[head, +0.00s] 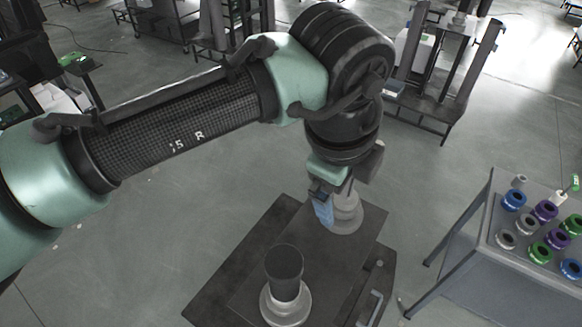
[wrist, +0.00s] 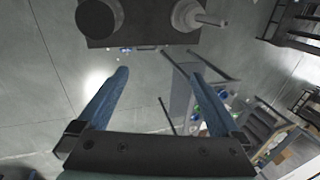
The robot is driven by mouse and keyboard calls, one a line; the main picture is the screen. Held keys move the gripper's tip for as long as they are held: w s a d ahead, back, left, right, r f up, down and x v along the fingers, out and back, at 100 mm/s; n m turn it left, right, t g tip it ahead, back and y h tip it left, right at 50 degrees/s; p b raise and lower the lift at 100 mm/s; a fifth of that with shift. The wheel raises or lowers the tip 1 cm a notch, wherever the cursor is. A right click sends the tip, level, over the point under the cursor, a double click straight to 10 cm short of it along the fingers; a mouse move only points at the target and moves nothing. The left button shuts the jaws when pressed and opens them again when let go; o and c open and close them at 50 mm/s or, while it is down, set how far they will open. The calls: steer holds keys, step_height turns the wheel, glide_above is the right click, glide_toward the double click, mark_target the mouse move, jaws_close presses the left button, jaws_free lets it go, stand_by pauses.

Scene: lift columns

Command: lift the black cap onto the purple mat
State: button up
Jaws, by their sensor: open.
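The black cap (head: 285,262) is a dark cylinder standing upright on a pale round base on the dark platform. In the wrist view, a dark round top that looks like the black cap (wrist: 100,18) is at the upper left, beyond the fingertips. My gripper (head: 323,210) hangs above the platform's far part, behind and right of the cap in the head view. In the wrist view, my gripper (wrist: 158,75) has its blue fingers spread wide with nothing between them. I cannot make out a purple mat in either view.
A pale grey stepped column (head: 347,215) stands at the platform's far end, partly behind my gripper. The dark platform (head: 245,255) has a handle at its right. A grey table (head: 475,250) at right carries several blue, purple, green and white rings. Open floor lies between.

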steer(key=s+a+f+g+y, duration=0.2)
steer(key=s+a, duration=0.1)
steer(key=a, duration=0.5)
steer(key=p, duration=0.2)
glide_above(284, 261)
steer(key=shift+n, duration=0.3)
step_height(284, 261, down, 7)
steer(key=shift+r, duration=0.2)
steer(key=shift+f+p, duration=1.2)
steer(key=shift+f, duration=1.9)
steer(key=c, duration=1.3)
steer(key=shift+r, duration=0.1)
step_height(284, 261, up, 10)
steer(key=shift+r+b, duration=0.1)
steer(key=shift+b, duration=0.9)
